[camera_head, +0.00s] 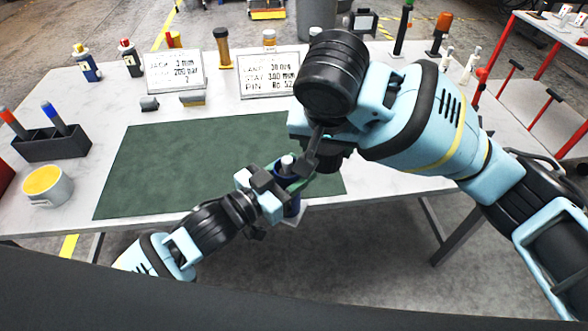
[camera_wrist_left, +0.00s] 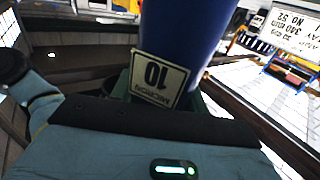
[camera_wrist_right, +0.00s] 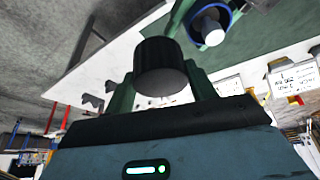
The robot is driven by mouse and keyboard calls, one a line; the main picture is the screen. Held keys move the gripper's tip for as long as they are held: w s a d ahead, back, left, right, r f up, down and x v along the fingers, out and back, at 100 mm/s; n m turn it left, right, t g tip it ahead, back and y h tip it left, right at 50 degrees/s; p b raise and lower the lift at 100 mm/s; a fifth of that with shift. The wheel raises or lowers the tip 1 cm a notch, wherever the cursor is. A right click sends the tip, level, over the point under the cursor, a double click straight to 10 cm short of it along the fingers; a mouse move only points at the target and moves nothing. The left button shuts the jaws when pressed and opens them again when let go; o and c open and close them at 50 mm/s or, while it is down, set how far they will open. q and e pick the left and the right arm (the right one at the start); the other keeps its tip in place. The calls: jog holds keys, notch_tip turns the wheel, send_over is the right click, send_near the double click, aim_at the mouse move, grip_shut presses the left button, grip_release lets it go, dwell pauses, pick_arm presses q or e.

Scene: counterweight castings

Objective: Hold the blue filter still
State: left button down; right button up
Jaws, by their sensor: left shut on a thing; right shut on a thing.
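The blue filter (camera_head: 292,207) is at the front edge of the green mat, upright or nearly so, with a pale stub on top. My left gripper (camera_head: 284,180) is shut on it. In the left wrist view the filter (camera_wrist_left: 182,35) fills the space between the fingers, with a white label reading "10 MICRON". My right gripper (camera_head: 310,158) is just above and beside the filter. In the right wrist view it is shut on a dark ribbed cylinder (camera_wrist_right: 160,66), apart in the picture from the filter's white stub (camera_wrist_right: 209,27). The head view mostly hides this cylinder.
The green mat (camera_head: 190,165) is bare on the white table (camera_head: 85,185). A yellow-filled cup (camera_head: 47,186) and a dark holder with markers (camera_head: 50,145) stand at left. Signs (camera_head: 175,72), bottles and small dark blocks line the back. A red-framed bench (camera_head: 540,95) is at right.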

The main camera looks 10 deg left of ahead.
aim_at(288, 159)
jog(key=a+r, duration=0.1)
jog(key=a, duration=0.1)
jog(key=a+r, duration=0.2)
jog(key=s+a+r, duration=0.1)
jog(key=a, duration=0.2)
jog(key=shift+s+r, duration=0.1)
jog(key=shift+r, duration=0.25)
jog(key=shift+f, duration=0.15)
jog(key=shift+f, duration=1.9)
jog(key=shift+f, duration=0.85)
jog(key=shift+f, duration=0.55)
jog(key=shift+m, duration=0.3)
